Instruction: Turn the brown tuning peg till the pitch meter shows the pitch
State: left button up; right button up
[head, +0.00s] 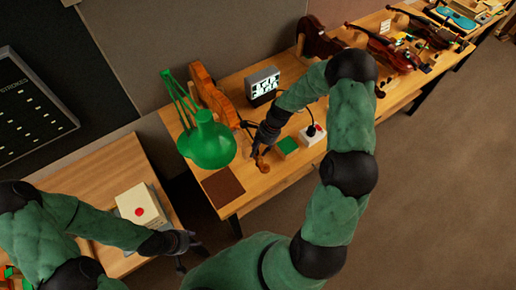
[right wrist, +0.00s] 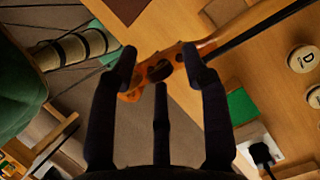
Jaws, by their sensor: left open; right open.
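The orange-brown violin (head: 207,93) lies on the bench, its neck pointing to the front edge and its scroll (head: 262,161) near that edge. In the right wrist view the pegbox and scroll (right wrist: 133,94) cross between my fingers, with a dark brown tuning peg (right wrist: 159,71) showing. My right gripper (head: 258,149) is open around the peg's area; it also shows in the right wrist view (right wrist: 160,62). I cannot tell whether a finger touches. The pitch meter (head: 262,86) stands behind, its lit display too small to read. My left gripper (head: 182,252) is open and empty, away at lower left.
A green lamp (head: 207,142) stands left of the neck. A brown mat (head: 222,187), a green pad (head: 288,146) and a white box with a red button (head: 312,135) lie near the front edge. More violins (head: 385,48) lie further right. Lettered discs (right wrist: 304,59) show in the right wrist view.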

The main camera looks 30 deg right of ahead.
jog(key=shift+c, duration=0.3)
grip_shut()
jog(key=shift+n, duration=0.3)
dwell(0.7)
jog(key=shift+o, duration=0.3)
grip_release()
jog(key=shift+a, duration=0.15)
jog(key=shift+r, duration=0.1)
jog(key=shift+d+r, duration=0.3)
jog(key=v, duration=1.1)
jog(key=shift+r, duration=0.15)
